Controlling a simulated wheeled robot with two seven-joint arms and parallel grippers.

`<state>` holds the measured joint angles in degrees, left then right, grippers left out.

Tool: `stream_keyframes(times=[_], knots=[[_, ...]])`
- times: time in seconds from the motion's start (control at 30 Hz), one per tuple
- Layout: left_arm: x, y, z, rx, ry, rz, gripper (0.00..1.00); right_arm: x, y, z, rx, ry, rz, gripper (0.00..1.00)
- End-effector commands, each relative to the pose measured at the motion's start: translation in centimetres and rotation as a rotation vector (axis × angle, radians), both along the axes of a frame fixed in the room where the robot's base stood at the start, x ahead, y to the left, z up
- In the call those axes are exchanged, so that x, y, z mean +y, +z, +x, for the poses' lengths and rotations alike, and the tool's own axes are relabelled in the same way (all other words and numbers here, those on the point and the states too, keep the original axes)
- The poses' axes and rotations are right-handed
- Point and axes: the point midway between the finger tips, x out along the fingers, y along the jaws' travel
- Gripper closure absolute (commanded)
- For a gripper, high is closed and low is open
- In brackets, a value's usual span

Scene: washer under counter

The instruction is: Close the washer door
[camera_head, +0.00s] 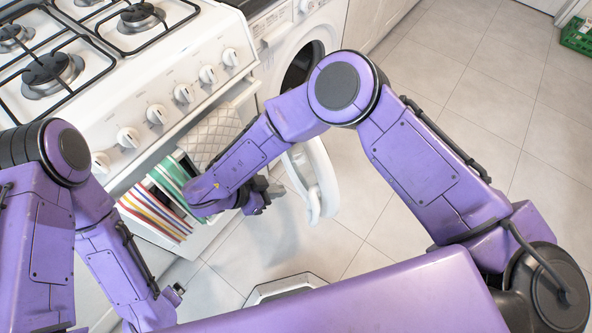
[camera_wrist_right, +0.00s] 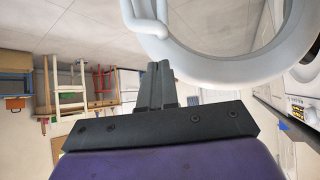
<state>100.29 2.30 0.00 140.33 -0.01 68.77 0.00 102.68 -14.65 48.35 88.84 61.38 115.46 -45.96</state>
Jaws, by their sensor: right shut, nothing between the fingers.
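The white washer (camera_head: 290,35) stands under the counter, right of the stove, with its dark round opening partly showing behind my right arm. Its door (camera_head: 322,180) hangs open toward me, and my right arm covers part of it. My right gripper (camera_head: 268,193) is shut and empty, just left of the door. In the right wrist view the shut fingers (camera_wrist_right: 160,85) point at the pale door ring (camera_wrist_right: 230,70), very near its edge; I cannot tell whether they touch. My left gripper (camera_head: 178,291) is low at the left, away from the door; its jaws are too small to read.
The stove (camera_head: 150,90) has knobs on its front, and a quilted mitt (camera_head: 212,135) and striped towels (camera_head: 150,210) hang there. The tiled floor (camera_head: 470,110) right of the door is clear. A green crate (camera_head: 577,36) lies far right.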

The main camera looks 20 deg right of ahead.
Motion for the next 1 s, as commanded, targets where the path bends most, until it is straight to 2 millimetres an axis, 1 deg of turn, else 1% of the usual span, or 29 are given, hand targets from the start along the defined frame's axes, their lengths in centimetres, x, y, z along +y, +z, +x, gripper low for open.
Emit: stream_keyframes(times=[0.13, 0.3, 0.47, 0.5, 0.6, 0.7, 0.8, 1.0], knots=[[0.0, 0.1, -0.1, 0.001, -0.001, 0.000, 0.00, -1.5, -1.5, -0.1, -0.001, 0.009, -0.003, 1.00], [0.0, 0.3, -0.1, 0.003, 0.000, -0.001, 0.00, -4.2, -4.3, 1.1, 0.006, 0.012, -0.002, 1.00], [0.0, 0.3, 0.0, 0.001, -0.001, 0.000, 0.00, -6.8, -6.8, 1.8, 0.011, 0.010, -0.002, 1.00], [0.0, 0.7, 0.0, 0.001, -0.001, 0.000, 0.00, -7.6, -6.5, 2.1, 0.009, 0.009, -0.003, 1.00], [0.0, 1.0, 0.0, 0.001, -0.001, 0.000, 0.00, -9.2, -6.5, 2.5, 0.009, 0.009, -0.003, 1.00], [0.0, 1.2, 0.0, 0.002, 0.000, 0.000, 0.00, -10.1, -6.6, 2.7, 0.008, 0.012, -0.002, 1.00], [0.0, 1.2, 0.0, 0.002, 0.000, 0.000, 0.00, -10.6, -6.7, 2.8, 0.008, 0.012, -0.002, 1.00], [0.0, 1.2, 0.0, 0.001, -0.001, 0.000, 0.00, -10.7, -6.7, 2.8, 0.007, 0.012, -0.001, 1.00]])
